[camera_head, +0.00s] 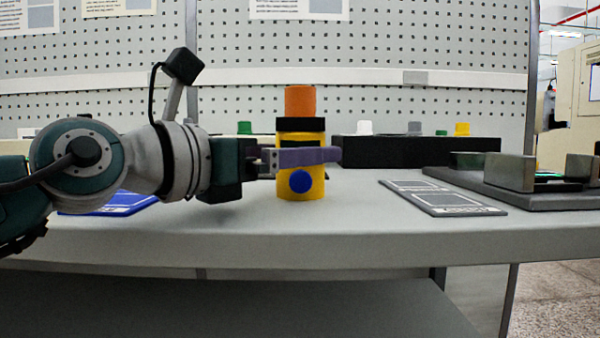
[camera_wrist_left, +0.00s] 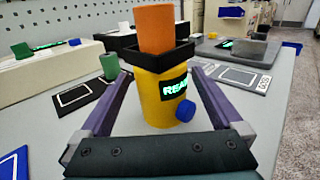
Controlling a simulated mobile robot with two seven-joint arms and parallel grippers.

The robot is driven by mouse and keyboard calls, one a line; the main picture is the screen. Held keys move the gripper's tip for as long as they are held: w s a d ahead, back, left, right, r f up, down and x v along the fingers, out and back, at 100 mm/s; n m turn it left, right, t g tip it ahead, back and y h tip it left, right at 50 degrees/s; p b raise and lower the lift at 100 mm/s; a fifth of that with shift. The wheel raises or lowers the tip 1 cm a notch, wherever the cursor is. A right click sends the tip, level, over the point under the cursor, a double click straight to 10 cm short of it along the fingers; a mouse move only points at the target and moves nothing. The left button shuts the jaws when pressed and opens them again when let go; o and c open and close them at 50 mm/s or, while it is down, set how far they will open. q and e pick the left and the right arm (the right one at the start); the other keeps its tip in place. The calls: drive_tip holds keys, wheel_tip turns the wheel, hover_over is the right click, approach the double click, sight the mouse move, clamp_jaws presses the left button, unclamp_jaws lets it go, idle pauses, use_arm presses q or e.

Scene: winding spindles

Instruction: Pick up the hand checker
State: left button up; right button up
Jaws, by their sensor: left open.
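The hand checker is a yellow cylinder (camera_head: 315,190) with a black collar, an orange top (camera_head: 300,100) and a blue round knob (camera_head: 300,181). It stands upright on the grey bench. In the left wrist view its yellow body (camera_wrist_left: 153,105) shows a lit green display. My left gripper (camera_head: 325,156) comes in from the left at the height of the yellow body. Its purple fingers are open, one on each side of the body, with gaps visible in the left wrist view (camera_wrist_left: 160,85). My right gripper is not in view.
A black block (camera_head: 410,153) with coloured caps stands behind to the right. Dark flat mats (camera_head: 445,198) and a grey fixture (camera_head: 530,187) lie at the right. A blue mat (camera_head: 110,203) lies at the left. The bench's front edge (camera_head: 320,245) is clear.

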use_arm(q)
drive_tip(key=b+x, duration=0.2)
drive_tip(key=x, duration=0.2)
drive_tip(key=shift+d+f, duration=0.1)
drive_tip(key=shift+f, duration=0.05)
drive_tip(key=shift+c, duration=0.4)
drive_tip(key=c, duration=1.5)
